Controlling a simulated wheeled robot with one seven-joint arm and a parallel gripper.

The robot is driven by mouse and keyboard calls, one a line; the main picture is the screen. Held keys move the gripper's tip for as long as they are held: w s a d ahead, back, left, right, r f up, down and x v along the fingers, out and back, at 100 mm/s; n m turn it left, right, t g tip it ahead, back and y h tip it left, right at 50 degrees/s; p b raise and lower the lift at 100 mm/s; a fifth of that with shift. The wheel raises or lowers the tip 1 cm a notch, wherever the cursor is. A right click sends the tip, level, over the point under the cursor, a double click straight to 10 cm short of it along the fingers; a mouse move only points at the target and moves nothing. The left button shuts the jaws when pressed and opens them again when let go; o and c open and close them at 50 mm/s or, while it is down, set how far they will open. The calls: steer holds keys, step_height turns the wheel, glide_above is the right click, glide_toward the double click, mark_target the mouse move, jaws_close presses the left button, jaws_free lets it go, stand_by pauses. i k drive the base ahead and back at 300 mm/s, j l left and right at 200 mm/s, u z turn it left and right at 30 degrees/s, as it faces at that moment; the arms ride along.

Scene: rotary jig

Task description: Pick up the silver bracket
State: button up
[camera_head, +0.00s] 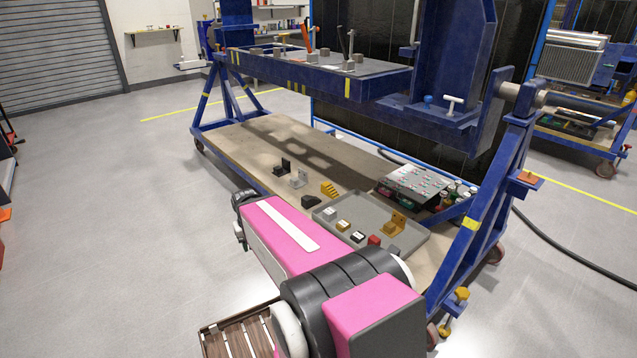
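A small silver-grey bracket (299,180) stands on the wooden deck of the blue jig, between a black bracket (283,167) and a yellow stepped bracket (329,190). Another light silver-white piece (330,213) lies in the grey tray, at its left end. My pink arm reaches in from the bottom, in front of the deck. The dark end of my arm, with my gripper (240,203), shows only in part at the deck's near edge, left of and nearer than the silver bracket. Its fingers cannot be made out, and it appears apart from the bracket.
The grey tray (418,241) holds several small parts, including a golden bracket (394,224) and a red block (374,240). A dark block (310,201) sits left of the tray. The blue jig table (385,85) overhangs the deck. The deck's left part is clear.

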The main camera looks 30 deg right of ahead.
mark_target(296, 183)
steer(key=z, duration=1.85)
steer(key=i+j+z, duration=0.15)
steer(key=j+z, duration=0.25)
steer(key=j, duration=0.45)
steer(key=j+z, duration=0.35)
steer(key=j, duration=3.8)
steer(key=i, duration=0.05)
